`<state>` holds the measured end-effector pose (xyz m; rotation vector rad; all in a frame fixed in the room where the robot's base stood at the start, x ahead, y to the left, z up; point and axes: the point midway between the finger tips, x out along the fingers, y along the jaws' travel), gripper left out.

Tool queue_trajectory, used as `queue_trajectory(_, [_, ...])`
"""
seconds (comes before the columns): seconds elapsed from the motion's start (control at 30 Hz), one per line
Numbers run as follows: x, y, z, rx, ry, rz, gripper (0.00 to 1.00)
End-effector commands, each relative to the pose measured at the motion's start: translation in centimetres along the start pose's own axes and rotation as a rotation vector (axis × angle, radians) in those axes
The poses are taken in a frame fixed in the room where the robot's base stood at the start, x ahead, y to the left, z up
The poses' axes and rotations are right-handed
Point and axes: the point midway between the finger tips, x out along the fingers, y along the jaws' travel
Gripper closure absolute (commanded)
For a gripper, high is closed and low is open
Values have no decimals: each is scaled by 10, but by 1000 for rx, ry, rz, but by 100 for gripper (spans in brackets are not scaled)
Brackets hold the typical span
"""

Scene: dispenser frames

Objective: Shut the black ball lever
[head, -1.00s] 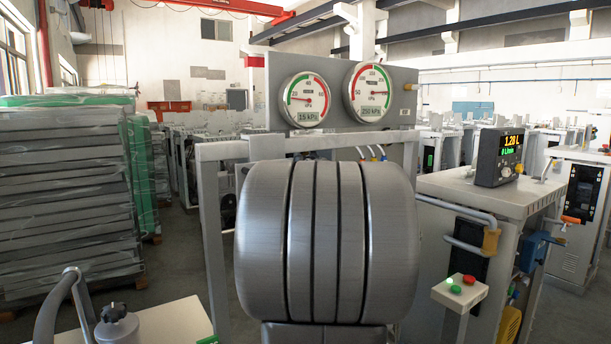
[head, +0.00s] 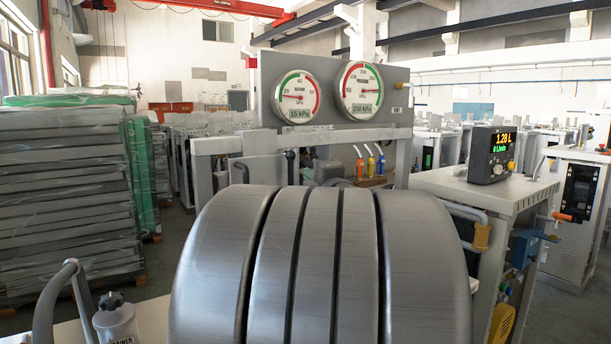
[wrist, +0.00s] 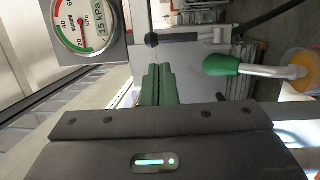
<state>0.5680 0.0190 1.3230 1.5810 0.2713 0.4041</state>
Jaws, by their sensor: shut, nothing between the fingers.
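The black lever (wrist: 178,38) shows near the top of the wrist view, with a rounded end to the left and a grey fitting at its other end. In the head view a dark upright handle (head: 291,163) behind my arm looks like the same lever. My gripper (wrist: 157,70) is shut and empty, its green fingers just below the lever's rounded end in the wrist picture. I cannot tell whether they touch. In the head view my large grey arm link hides the gripper.
A green handle (wrist: 221,65) on a grey rod lies right of my fingers. Two gauges (head: 297,97) stand on the panel above. Yellow, blue and orange handles (head: 370,162) are right of the lever. A bottle (head: 116,318) stands at lower left.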

Motion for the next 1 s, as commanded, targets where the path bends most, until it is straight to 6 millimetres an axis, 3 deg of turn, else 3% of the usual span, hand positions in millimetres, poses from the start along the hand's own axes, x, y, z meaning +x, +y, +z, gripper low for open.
queue_trajectory(0.2, [-30,3,0,-1,-1,0,100])
queue_trajectory(0.4, [-37,3,0,0,0,-1,100])
queue_trajectory(0.77, [-34,3,0,1,1,-1,100])
queue_trajectory(1.0, [-5,0,-1,2,5,-2,100])
